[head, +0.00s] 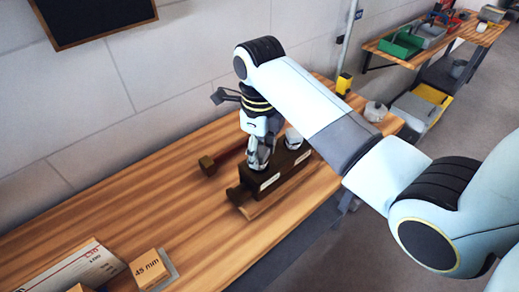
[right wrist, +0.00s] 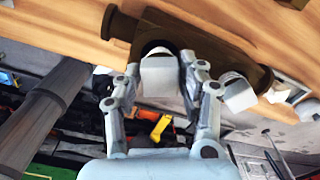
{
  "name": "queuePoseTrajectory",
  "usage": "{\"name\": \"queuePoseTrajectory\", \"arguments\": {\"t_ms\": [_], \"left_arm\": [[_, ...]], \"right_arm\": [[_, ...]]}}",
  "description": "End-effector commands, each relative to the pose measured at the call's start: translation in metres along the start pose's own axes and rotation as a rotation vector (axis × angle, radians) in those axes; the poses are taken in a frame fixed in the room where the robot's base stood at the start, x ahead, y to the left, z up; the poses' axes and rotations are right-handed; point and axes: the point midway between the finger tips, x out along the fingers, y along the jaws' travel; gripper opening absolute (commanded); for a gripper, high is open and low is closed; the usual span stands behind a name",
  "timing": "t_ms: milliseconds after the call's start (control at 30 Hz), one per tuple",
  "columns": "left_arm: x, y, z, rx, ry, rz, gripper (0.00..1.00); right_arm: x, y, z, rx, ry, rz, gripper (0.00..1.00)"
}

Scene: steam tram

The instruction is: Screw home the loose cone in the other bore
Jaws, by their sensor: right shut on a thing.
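A dark brown body (head: 283,187) with two white labels lies on the wooden bench, and it also shows at the top of the right wrist view (right wrist: 120,25). My right gripper (head: 260,158) points down over its near-left part. In the right wrist view its fingers (right wrist: 160,72) are shut on a light grey, square-headed cone (right wrist: 160,78) at one round bore. The second light grey cone (right wrist: 237,92) stands at the other bore, just beside the right finger; its top also shows in the head view (head: 293,138). The cones' depth in the bores is hidden. My left gripper is not in view.
A brown block with a dark red bar (head: 208,165) lies just left of the body. A 45 mm block (head: 147,269) and a white printed panel (head: 75,274) are at lower left. A yellow item (head: 343,83) and grey pot (head: 375,111) stand farther right. The bench's left middle is clear.

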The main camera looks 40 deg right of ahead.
Motion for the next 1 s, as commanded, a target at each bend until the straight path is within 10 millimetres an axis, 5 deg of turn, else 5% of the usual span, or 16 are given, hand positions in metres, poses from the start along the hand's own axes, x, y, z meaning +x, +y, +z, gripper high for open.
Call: {"name": "queuePoseTrajectory", "arguments": {"t_ms": [200, 233, 400, 600, 833, 1000], "left_arm": [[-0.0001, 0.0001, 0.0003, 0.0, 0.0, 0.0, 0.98], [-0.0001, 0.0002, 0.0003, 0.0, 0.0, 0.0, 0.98], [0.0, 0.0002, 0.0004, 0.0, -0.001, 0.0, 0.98], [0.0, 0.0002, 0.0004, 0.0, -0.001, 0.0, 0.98], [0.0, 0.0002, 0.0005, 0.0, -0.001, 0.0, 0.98], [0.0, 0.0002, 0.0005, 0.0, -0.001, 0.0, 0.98]], "right_arm": [[-0.0005, -0.0001, 0.0004, 0.024, -0.001, 0.0, 0.0], [-0.0005, -0.0001, 0.0004, 0.024, -0.001, 0.0, 0.44], [-0.0003, -0.0001, 0.0003, 0.023, -0.001, 0.0, 0.66], [-0.0001, 0.0, 0.0001, 0.022, 0.0, 0.0, 0.67], [0.0, 0.0, 0.0, 0.022, 0.0, 0.0, 0.97], [0.0, 0.0, 0.0, 0.022, 0.0, 0.0, 0.98]]}}
